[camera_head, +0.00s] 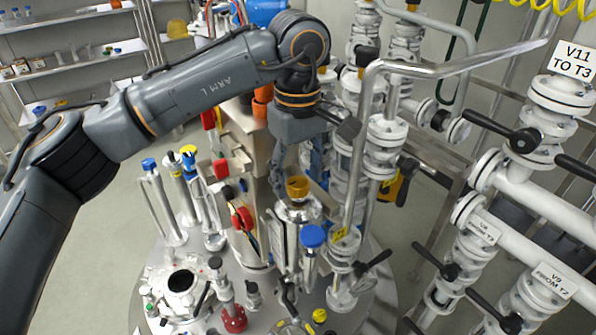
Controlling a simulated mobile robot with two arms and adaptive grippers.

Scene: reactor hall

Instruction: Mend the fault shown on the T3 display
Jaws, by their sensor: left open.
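My left gripper (306,160) hangs from the arm at upper centre, pointing down, with its fingers spread and nothing seen between them. A yellow-orange cap (297,187) on a steel fitting is below it in the picture; I cannot tell the gap in depth. A blue-capped fitting (312,237) stands just in front. No T3 display can be made out. My right gripper is not in view.
A round steel vessel top (225,285) with a port (183,282), red fittings and blue-capped tubes lies below. A bent steel pipe (450,68) crosses right of the gripper. Shelves (75,70) with glassware stand at the back left. Floor at left is partly clear.

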